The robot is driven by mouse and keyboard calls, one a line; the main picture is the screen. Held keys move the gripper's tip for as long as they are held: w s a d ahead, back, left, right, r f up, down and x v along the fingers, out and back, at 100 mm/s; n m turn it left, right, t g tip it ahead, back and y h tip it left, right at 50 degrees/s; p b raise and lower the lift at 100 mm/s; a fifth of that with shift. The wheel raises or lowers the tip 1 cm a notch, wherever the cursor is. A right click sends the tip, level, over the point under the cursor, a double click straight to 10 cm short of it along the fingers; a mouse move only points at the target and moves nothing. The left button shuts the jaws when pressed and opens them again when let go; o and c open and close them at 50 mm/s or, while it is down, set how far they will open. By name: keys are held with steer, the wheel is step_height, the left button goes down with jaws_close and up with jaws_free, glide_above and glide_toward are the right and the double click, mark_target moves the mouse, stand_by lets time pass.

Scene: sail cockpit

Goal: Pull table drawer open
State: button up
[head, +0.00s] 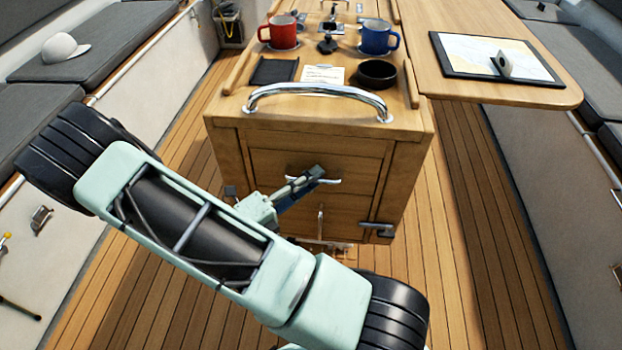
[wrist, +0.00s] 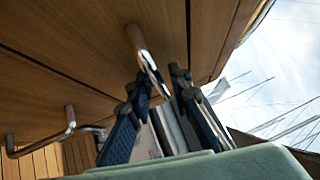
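A wooden table cabinet (head: 222,145) stands in the middle of the cockpit. Its upper drawer (head: 355,170) has a pale metal bar handle (head: 331,181) and sits flush with the front. My gripper (head: 310,178) is at this handle, in front of the drawer, and covers part of it. In the wrist view, the bar handle (wrist: 137,42) runs down between the two fingertips of my gripper (wrist: 162,78). The gap there is narrow, and I cannot tell whether the fingers press on the bar.
A lower drawer (head: 345,208) has its own handle (head: 320,222), and a metal latch (head: 376,228) sits at its right. A chrome rail (head: 318,91) crosses the top edge. A red mug (head: 283,33) and a blue mug (head: 375,38) stand on top. The floor either side is clear.

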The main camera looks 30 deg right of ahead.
jaws_close()
